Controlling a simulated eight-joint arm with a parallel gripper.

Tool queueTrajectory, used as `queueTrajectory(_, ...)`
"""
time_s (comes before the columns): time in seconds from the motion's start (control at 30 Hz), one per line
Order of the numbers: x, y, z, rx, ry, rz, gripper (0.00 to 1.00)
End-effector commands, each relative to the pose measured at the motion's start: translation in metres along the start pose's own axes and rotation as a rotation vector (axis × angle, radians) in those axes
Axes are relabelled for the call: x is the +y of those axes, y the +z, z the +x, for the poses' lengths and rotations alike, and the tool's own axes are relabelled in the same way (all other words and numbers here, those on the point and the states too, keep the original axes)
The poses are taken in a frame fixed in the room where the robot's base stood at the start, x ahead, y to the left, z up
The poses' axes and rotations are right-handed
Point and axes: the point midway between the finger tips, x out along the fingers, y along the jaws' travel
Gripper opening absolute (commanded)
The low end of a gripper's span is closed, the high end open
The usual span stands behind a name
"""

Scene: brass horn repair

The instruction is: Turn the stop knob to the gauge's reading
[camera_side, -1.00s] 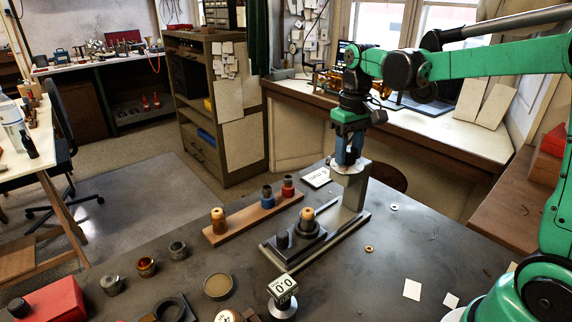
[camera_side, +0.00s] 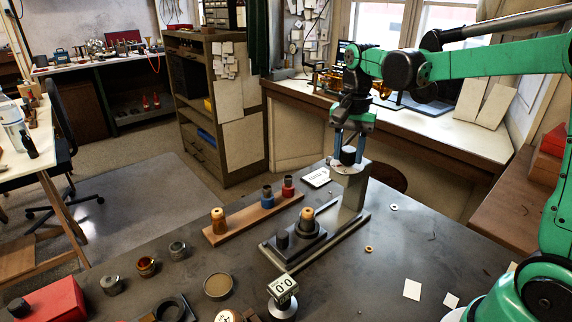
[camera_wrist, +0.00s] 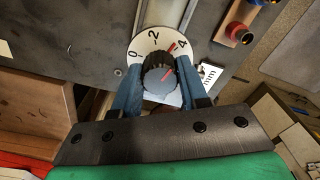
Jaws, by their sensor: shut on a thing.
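The stop knob (camera_wrist: 158,72) is black and ribbed with a grey cap and a red line. It sits on a white dial plate (camera_wrist: 144,47) marked 0, 2 and 4. Its red pointer lies between 2 and 4, nearer 4. In the side view the knob (camera_side: 348,155) stands on top of a grey upright post (camera_side: 352,196). My gripper (camera_wrist: 160,80) is shut on the knob, one blue finger on each side. A small white display block (camera_side: 283,288) at the front of the bench reads 0.0. A white card (camera_wrist: 209,76) behind the knob shows "mm"; its figures are partly hidden.
The post rises from a grey base with a slide rail (camera_side: 318,246). A wooden strip (camera_side: 238,226) left of it carries several coloured plugs. Loose rings and cups lie along the front left. The bench right of the post is mostly clear.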

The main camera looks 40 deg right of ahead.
Motion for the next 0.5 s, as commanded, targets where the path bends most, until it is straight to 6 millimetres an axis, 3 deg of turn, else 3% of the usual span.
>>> queueTrajectory(0.5, -0.0003, -0.0006, -0.0006, 0.002, -0.001, 0.223, 0.00)
